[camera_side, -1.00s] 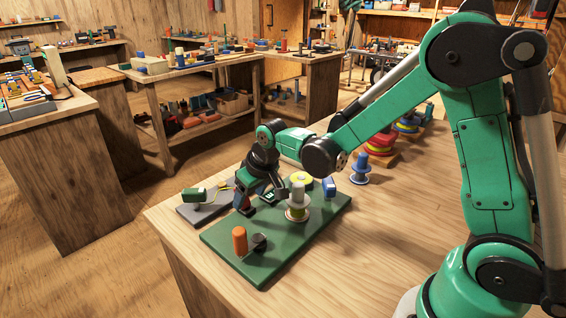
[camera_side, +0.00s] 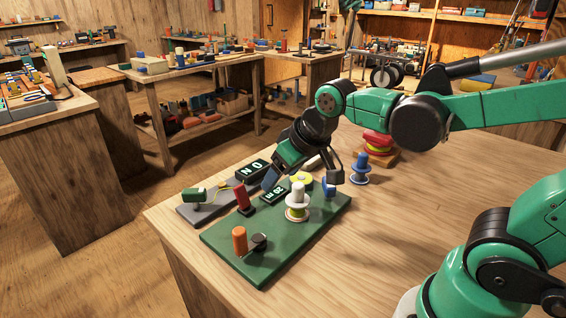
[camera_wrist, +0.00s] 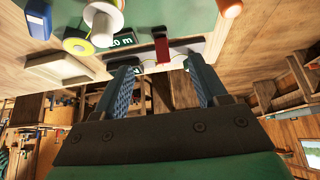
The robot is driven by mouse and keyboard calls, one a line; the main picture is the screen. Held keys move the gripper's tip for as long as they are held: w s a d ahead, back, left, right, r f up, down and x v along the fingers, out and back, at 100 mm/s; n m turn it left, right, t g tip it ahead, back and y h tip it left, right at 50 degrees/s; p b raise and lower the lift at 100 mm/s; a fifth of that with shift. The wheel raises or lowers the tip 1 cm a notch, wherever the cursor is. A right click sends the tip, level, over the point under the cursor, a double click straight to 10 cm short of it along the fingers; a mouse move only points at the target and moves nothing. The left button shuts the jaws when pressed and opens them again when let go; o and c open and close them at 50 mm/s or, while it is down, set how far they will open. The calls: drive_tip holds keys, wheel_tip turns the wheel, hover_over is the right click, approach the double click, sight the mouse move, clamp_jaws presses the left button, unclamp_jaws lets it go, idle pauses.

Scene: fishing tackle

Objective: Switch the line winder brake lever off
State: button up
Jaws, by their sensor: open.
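The line winder is a green board (camera_side: 222,238) with a white spool post (camera_side: 298,192), an orange knob (camera_side: 239,240), a black crank part (camera_side: 258,243) and a small "20 m" display (camera_side: 275,192). A red lever (camera_side: 242,196), apparently the brake lever, stands near its left edge, its top tilted left. It also shows in the wrist view (camera_wrist: 161,47), ahead of and between the fingers. My gripper (camera_side: 302,182) is open and empty, above the back of the board, right of the lever and apart from it. It also shows in the wrist view (camera_wrist: 163,80).
A grey plate (camera_side: 210,213) behind the board carries a green-and-white part (camera_side: 193,195) and a dark box (camera_side: 252,170) marked ON, upside down. A blue spool (camera_side: 360,170) and stacked red and yellow spools (camera_side: 378,146) stand right.

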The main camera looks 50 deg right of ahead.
drive_tip(key=shift+t, duration=0.6)
drive_tip(key=shift+s+a+f, duration=0.1)
drive_tip(key=shift+s+f, duration=0.05)
drive_tip(key=shift+s, duration=2)
